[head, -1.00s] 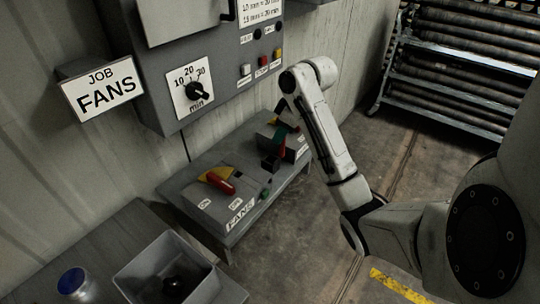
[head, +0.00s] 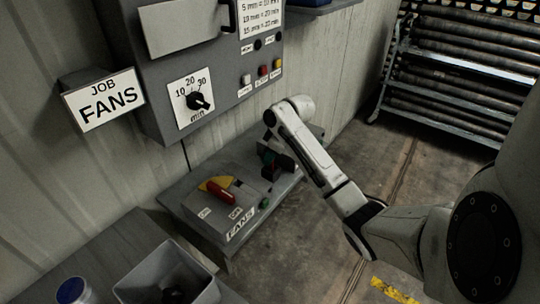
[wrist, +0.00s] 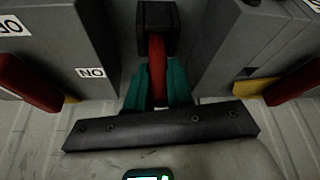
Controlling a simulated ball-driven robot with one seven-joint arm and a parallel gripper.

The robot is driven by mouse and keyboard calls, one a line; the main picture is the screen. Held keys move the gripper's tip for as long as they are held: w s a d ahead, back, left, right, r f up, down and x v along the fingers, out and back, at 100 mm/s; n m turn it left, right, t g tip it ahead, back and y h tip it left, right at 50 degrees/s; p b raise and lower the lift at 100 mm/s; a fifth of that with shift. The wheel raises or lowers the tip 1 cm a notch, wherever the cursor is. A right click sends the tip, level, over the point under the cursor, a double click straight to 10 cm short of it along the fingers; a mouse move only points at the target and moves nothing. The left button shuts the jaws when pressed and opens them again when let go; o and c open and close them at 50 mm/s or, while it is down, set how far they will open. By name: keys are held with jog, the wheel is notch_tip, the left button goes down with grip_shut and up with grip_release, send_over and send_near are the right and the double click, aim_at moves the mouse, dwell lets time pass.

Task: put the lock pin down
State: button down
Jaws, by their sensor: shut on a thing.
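My gripper (wrist: 158,88) has teal fingers and is shut on the lock pin (wrist: 157,62), a red curved piece with a black block at its far end. In the wrist view the pin lies between two grey switch boxes. In the head view my gripper (head: 268,156) is partly hidden behind my arm, with the dark end of the pin (head: 270,172) just below it. It is close above the bench, behind and right of the FANS box. I cannot tell whether the pin touches the bench.
The FANS switch box (head: 213,212) has a red handle (head: 220,192) with a yellow part. It stands on a grey bench (head: 240,238). A grey open bin (head: 150,262) and a blue-capped jar (head: 72,290) are at lower left. A control cabinet (head: 225,105) hangs above.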

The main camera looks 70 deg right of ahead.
jog(key=c, duration=1)
grip_release()
jog(key=shift+f, duration=0.1)
jog(key=v, duration=1.2)
jog(key=shift+b, duration=0.3)
